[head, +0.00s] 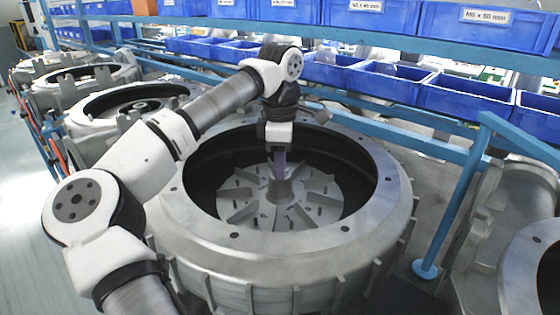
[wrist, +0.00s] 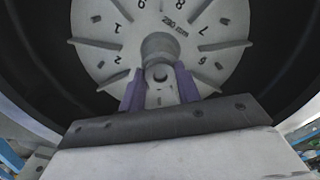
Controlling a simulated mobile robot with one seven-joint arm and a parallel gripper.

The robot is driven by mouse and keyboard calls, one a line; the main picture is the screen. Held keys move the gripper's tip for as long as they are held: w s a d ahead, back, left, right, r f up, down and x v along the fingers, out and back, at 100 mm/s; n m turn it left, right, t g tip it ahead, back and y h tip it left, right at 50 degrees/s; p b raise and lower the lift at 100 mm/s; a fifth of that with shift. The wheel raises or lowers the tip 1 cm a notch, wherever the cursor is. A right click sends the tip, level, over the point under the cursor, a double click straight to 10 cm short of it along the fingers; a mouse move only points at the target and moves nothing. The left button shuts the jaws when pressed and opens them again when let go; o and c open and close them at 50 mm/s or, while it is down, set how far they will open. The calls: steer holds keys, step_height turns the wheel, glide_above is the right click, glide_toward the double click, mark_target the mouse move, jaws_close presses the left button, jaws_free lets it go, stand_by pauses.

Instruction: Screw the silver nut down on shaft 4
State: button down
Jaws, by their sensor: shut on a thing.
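My gripper (head: 278,172) points down into the open round housing in the middle of the head view, with its purple fingers at the central hub. In the wrist view my gripper (wrist: 159,82) is shut on a small grey rounded piece with a dark hole, which appears to be the silver nut (wrist: 160,74). The nut is at the shaft (wrist: 159,46) in the middle of the bladed wheel (wrist: 100,25). I cannot tell how far it sits on the shaft. The nut is too small to make out in the head view, and no shaft number 4 is readable.
The metal housing rim (head: 375,225) surrounds my gripper on all sides. More housings (head: 120,100) stand at the left, and another (head: 530,270) at the right edge. A blue rail post (head: 455,205) stands close on the right. Blue bins (head: 465,97) line the shelf behind.

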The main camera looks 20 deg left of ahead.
steer(key=m, duration=0.7)
steer(key=shift+m, duration=0.3)
steer(key=c, duration=1.3)
jaws_free()
